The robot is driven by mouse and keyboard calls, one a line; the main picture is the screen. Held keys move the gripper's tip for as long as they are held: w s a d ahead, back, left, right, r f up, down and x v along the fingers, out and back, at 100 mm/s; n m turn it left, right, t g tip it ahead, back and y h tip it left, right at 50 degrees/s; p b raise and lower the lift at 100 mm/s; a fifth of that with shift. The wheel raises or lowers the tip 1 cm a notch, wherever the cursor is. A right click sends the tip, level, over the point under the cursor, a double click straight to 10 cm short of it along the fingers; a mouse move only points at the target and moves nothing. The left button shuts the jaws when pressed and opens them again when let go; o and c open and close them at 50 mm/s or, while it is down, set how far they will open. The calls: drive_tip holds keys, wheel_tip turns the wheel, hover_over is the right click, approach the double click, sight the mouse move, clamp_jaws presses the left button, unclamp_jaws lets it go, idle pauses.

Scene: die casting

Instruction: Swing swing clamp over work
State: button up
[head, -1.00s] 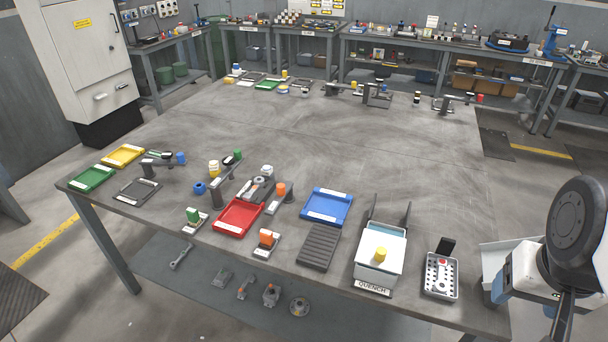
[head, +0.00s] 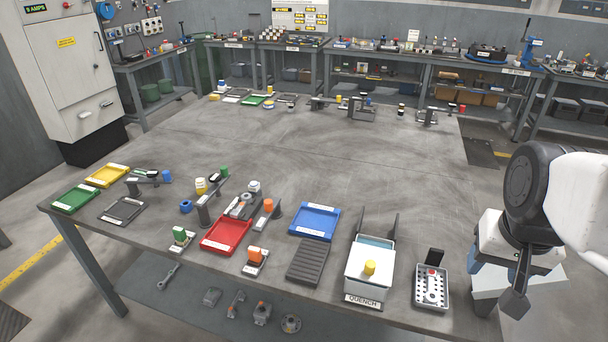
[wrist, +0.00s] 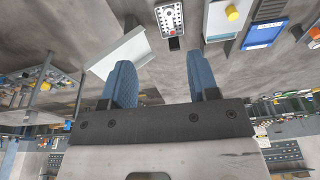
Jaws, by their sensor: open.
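Several post-mounted arms with coloured knobs stand on the table, and I cannot tell for sure which is the swing clamp. One with a green knob (head: 224,172) has its post just left of a dark fixture (head: 242,207) behind the red tray. One with an orange knob (head: 268,205) stands at the fixture's right. Another with a blue knob (head: 167,176) is farther left. A small grey and white piece (head: 254,187) is at the fixture.
Between my gripper and the arms stand a perforated tray (head: 432,288), the quench tank (head: 371,268) with a yellow knob, a ribbed dark plate (head: 308,262) and a blue tray (head: 315,222). The red tray (head: 226,234) lies before the fixture. The middle of the table is clear.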

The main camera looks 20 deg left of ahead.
drive_tip(key=w+a, duration=0.9)
drive_tip(key=w, duration=0.4)
drive_tip(key=m+g, duration=0.2)
hover_over(268, 202)
drive_tip(key=f, duration=1.7)
drive_tip(key=shift+w+d+f, duration=0.1)
drive_tip(key=shift+d+f, duration=0.15)
drive_tip(key=shift+a+f, duration=0.2)
drive_tip(key=shift+a, duration=0.15)
drive_tip(key=shift+f, duration=0.1)
drive_tip(key=shift+f, duration=3.8)
